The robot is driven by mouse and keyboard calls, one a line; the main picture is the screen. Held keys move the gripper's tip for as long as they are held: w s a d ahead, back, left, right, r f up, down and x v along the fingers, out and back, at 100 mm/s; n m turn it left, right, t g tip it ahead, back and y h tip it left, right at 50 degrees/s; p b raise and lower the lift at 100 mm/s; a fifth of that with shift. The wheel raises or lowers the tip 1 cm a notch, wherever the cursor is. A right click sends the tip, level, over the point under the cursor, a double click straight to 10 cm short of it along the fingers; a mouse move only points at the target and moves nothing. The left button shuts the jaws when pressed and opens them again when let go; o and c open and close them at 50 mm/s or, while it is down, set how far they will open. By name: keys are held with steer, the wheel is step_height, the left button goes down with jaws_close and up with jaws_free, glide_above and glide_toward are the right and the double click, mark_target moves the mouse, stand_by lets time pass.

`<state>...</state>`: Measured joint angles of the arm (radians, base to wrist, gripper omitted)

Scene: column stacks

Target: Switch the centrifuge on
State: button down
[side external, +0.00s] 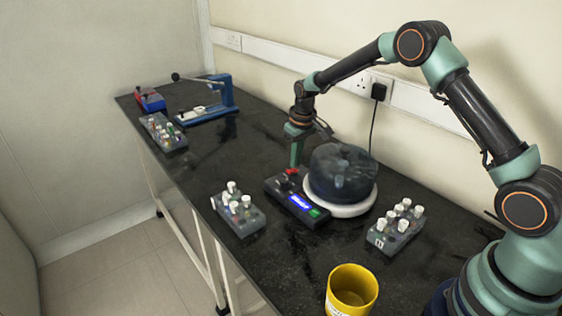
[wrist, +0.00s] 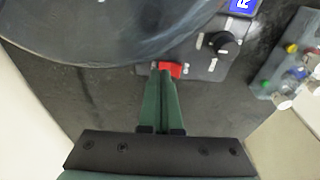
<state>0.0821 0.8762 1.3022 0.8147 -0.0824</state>
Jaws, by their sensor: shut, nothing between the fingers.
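The centrifuge (side external: 343,172) has a dark, see-through domed lid on a round white base, with vials dimly visible inside. Its dark control box (side external: 271,184) is in front, with a lit blue display (side external: 299,202) and a green button (side external: 314,212). A red switch (side external: 291,171) is at the box's far end; it also shows in the wrist view (wrist: 174,67). My gripper (side external: 294,165) is shut and empty, pointing down, with its tips right at the red switch. In the wrist view the tips (wrist: 162,71) overlap the switch's left part; I cannot tell whether they touch it.
A black knob (wrist: 224,43) sits beside the switch. Vial racks stand left (side external: 238,209) and right (side external: 396,230) of the centrifuge, another (side external: 163,132) farther back. A blue press (side external: 215,100) and a red-and-blue box (side external: 150,100) are at the far end. A yellow cup (side external: 351,291) stands in front.

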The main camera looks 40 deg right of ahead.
steer(key=shift+r, duration=2.25)
steer(key=shift+r, duration=0.1)
steer(key=s+a+r+t, duration=0.2)
steer(key=s+r, duration=0.8)
steer(key=r, duration=0.4)
steer(key=s+a+t, duration=0.1)
steer(key=s, duration=0.7)
steer(key=s+a+r+t, duration=0.1)
steer(key=s, duration=0.7)
steer(key=shift+a+r, duration=0.25)
steer(key=shift+r, duration=0.05)
